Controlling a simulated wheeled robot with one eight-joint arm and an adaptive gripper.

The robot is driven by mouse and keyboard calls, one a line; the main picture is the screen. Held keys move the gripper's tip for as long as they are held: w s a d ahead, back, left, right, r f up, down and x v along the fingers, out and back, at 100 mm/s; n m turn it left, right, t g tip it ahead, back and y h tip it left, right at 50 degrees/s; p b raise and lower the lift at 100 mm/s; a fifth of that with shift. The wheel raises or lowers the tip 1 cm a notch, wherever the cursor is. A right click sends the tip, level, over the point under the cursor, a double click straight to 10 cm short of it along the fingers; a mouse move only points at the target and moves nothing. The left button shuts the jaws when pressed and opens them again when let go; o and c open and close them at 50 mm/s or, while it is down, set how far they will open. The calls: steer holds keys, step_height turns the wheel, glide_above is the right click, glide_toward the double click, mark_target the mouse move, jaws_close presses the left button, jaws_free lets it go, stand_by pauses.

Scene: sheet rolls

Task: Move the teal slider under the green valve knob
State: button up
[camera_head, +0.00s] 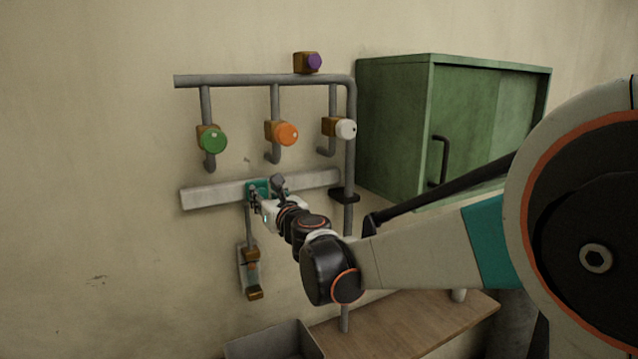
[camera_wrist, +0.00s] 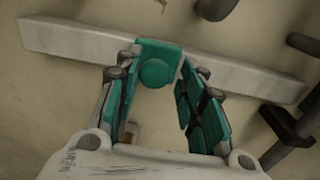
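The teal slider (camera_head: 256,186) sits on a pale, slightly sloping rail (camera_head: 210,196) on the wall, right of and below the green valve knob (camera_head: 213,141). In the wrist view the slider (camera_wrist: 172,48) shows a round teal knob (camera_wrist: 157,73) on its front. My gripper (camera_head: 266,194) is at the slider and partly hides it in the head view. In the wrist view my gripper (camera_wrist: 158,88) is open, with its teal-padded fingers on either side of the round knob. Gaps show between the fingers and the knob.
An orange knob (camera_head: 287,134) and a white knob (camera_head: 346,129) are on the pipes to the right, with a purple knob (camera_head: 314,62) above. A hanging bracket (camera_head: 249,271) is below the slider. A green cabinet (camera_head: 395,125) is at right, above a wooden bench (camera_head: 410,325).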

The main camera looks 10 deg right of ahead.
steer(key=w+d+p, duration=0.1)
steer(key=w+d, duration=0.1)
steer(key=d, duration=0.6)
steer(key=w+d+p, duration=0.1)
steer(key=w+d, duration=0.2)
steer(key=d, duration=0.6)
steer(key=shift+w+d, duration=0.25)
steer(key=shift+w, duration=0.1)
steer(key=v, duration=1.6)
stand_by(0.6)
stand_by(0.4)
